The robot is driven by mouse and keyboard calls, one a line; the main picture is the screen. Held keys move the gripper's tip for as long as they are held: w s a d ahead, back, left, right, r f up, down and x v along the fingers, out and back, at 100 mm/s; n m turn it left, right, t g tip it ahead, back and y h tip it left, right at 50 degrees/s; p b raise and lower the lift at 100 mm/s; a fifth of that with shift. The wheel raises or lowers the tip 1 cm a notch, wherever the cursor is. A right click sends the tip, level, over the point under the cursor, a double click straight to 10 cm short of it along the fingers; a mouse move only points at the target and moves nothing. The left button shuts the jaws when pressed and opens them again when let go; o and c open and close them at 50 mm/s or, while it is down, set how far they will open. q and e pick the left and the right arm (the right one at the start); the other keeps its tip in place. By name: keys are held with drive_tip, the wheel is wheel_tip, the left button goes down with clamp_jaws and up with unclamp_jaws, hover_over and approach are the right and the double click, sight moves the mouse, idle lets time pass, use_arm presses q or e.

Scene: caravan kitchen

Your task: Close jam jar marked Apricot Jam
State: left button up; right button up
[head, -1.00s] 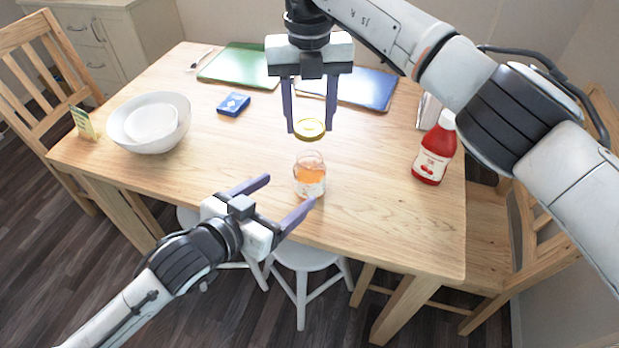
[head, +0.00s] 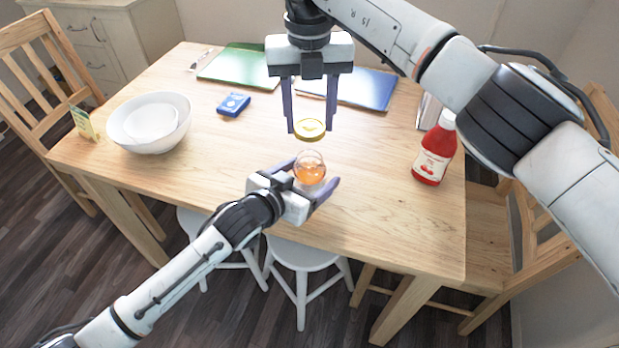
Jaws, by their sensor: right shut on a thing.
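The jam jar (head: 310,170) is clear glass with orange jam and stands upright and uncovered near the front edge of the table. Its label is mostly hidden now. My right gripper (head: 311,129) points down above the jar and is shut on the gold lid (head: 309,128), which it holds apart from the jar's mouth. My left gripper (head: 308,180) is open, with one finger on each side of the jar. I cannot tell whether either finger touches the glass.
A red ketchup bottle (head: 434,150) stands to the right. White bowls (head: 183,128), a blue box (head: 233,104), a green board (head: 240,64) and a blue folder (head: 366,88) lie left and behind. The wooden table (head: 390,215) is bare at the front right.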

use_arm(q)
drive_tip(key=shift+w+d+f, duration=0.15)
drive_tip(key=shift+w+d, duration=0.05)
drive_tip(key=shift+w, duration=0.05)
drive_tip(key=c, duration=1.6)
use_arm(e)
drive_tip(key=shift+w+f, duration=0.1)
drive_tip(key=shift+f, duration=2.4)
drive_tip(key=shift+f, duration=0.1)
drive_tip(key=shift+f, duration=0.8)
drive_tip(key=shift+f, duration=0.55)
